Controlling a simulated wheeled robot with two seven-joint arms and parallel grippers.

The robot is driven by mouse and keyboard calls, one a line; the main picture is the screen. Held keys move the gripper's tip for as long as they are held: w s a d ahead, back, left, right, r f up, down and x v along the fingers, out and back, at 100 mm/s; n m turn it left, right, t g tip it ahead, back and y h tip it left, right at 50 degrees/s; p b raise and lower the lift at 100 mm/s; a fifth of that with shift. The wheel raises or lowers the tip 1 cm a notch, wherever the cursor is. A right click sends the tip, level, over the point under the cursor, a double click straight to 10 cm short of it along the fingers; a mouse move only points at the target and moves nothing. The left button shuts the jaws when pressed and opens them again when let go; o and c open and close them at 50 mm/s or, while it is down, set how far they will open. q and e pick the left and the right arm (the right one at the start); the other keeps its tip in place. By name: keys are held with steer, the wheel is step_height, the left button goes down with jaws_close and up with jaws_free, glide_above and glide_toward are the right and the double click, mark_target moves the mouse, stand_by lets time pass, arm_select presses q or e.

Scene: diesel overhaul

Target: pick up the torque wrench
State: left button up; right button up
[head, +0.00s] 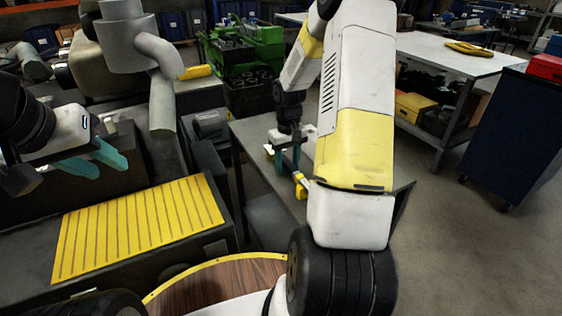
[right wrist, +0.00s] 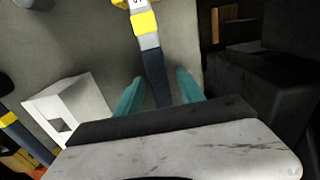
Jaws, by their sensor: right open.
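The torque wrench (right wrist: 147,40) shows in the right wrist view as a long tool with yellow and silver bands and a dark handle, lying on a grey surface. Its handle runs down between the two teal fingers of my right gripper (right wrist: 157,88), which is open with a gap on both sides. In the head view a yellow end of the wrench (head: 300,186) shows on the small grey table (head: 252,130), partly hidden by my right arm. My right gripper (head: 289,158) points down over that table. My left gripper (head: 98,160) is empty at the left, its teal fingers apart.
A white block (right wrist: 70,108) and another banded tool (right wrist: 14,128) lie left of the wrench in the right wrist view. A dark block (right wrist: 265,85) stands to the right. A yellow ribbed panel (head: 140,228) and grey pipework (head: 125,40) are at the left.

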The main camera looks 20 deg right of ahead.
steer(key=shift+f, duration=0.55)
jaws_close()
steer(key=shift+r, duration=0.1)
stand_by(0.9)
